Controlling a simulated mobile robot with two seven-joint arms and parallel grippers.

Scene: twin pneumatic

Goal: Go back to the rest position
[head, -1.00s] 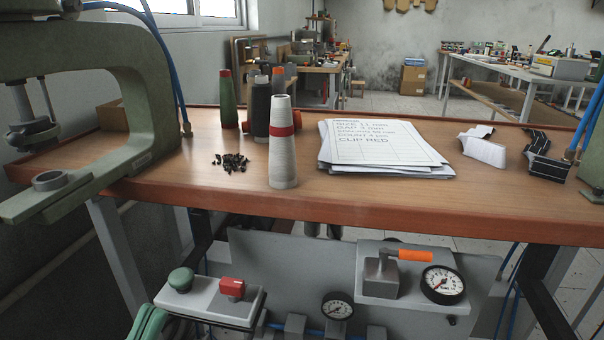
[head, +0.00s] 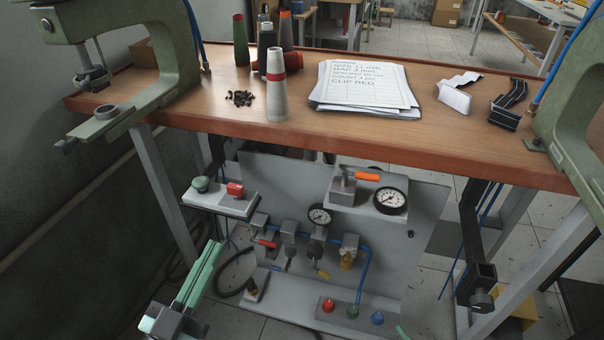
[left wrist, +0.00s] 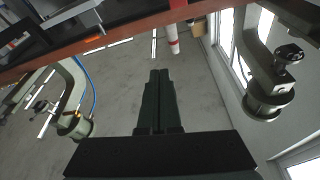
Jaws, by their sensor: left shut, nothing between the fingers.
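My left gripper (head: 210,252) is low in the head view, in front of the bench and below its top. Its long green fingers lie together and are empty. They also show in the left wrist view (left wrist: 160,78), side by side and touching nothing. A small green tip (head: 402,332) at the bottom edge of the head view looks like part of my right gripper. The rest of it is out of frame, so its jaws cannot be judged.
The wooden bench (head: 330,137) carries thread cones (head: 277,95), papers (head: 365,90) and black clips (head: 240,98). Green presses stand left (head: 185,60) and right (head: 560,130). Below hangs a grey pneumatic panel (head: 290,190) with gauges, beside a two-button box (head: 215,200). Floor shows left of my gripper.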

